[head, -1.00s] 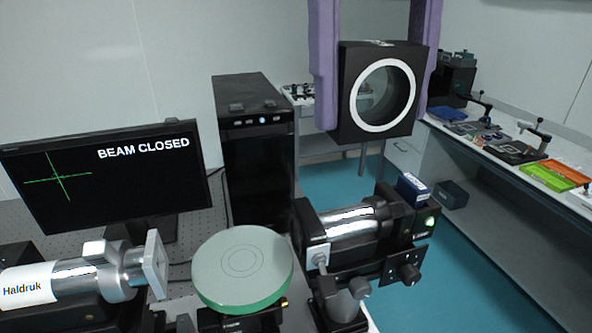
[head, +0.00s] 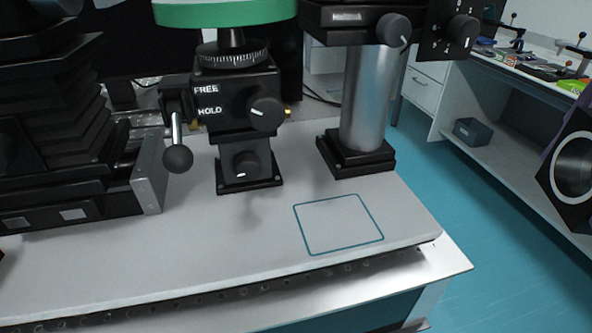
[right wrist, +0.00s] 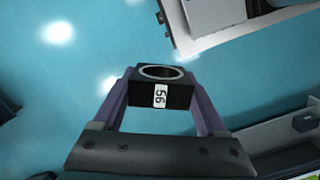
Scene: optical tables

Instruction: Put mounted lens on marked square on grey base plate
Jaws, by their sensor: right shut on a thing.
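The mounted lens is a black block with a pale ring around a round glass; it shows at the right edge of the head view (head: 574,168) and in the right wrist view (right wrist: 150,96), where a white number label faces the camera. My right gripper (right wrist: 158,82) has purple fingers shut on both sides of the block. It holds the lens over the blue floor, right of the table. The marked square (head: 340,224) is a teal outline, empty, near the front right corner of the grey base plate (head: 220,245).
Behind the square stand a silver post on a black foot (head: 358,155) and a black stage with knobs (head: 238,115) under a green-rimmed disc (head: 225,12). A black mount (head: 75,170) fills the left. The plate's front strip is clear. A side bench (head: 475,95) stands at right.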

